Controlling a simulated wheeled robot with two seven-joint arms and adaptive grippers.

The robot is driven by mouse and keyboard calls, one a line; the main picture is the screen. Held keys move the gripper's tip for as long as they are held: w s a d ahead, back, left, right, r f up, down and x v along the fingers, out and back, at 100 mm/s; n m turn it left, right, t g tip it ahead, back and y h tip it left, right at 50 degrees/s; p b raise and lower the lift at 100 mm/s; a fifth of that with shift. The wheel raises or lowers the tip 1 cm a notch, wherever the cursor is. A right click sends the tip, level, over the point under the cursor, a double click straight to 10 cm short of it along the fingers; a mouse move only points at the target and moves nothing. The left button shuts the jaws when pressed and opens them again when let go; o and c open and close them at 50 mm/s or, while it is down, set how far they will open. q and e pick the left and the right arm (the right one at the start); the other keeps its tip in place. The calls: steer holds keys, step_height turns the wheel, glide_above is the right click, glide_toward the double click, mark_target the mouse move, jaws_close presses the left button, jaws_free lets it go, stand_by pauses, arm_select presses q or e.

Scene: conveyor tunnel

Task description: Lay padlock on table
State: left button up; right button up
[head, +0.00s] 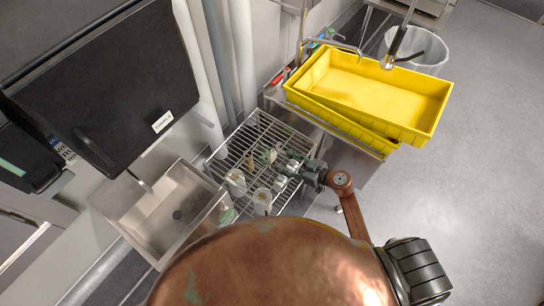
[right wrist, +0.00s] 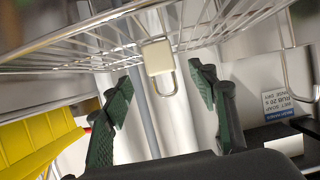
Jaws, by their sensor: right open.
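In the right wrist view, a padlock (right wrist: 158,57) with a pale, squarish body and a metal shackle shows at the wire rack (right wrist: 90,64). Its shackle points toward my right gripper (right wrist: 161,80). The two dark green fingers are spread wide, one on each side of the padlock, and I see no contact. In the head view, my right gripper (head: 281,174) is over the right part of the wire rack (head: 228,158), among small items. I cannot pick out the padlock for sure there. My left gripper is not in view.
Glass jars (head: 262,197) and other small items crowd the rack near my right gripper. A steel sink (head: 150,220) is to its left. Stacked yellow trays (head: 375,90) sit on a metal table behind. A white bin (head: 425,50) stands farther back. Floor at right is clear.

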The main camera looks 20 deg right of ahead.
mark_target(274, 157)
steer(key=b+x, duration=0.1)
steer(key=x, duration=0.6)
steer(key=shift+w+a+b, duration=0.2)
steer(key=shift+w+b, duration=0.05)
steer(key=shift+b, duration=0.15)
steer(key=shift+c, duration=0.6)
steer(key=c, duration=1.3)
steer(key=shift+r, duration=0.1)
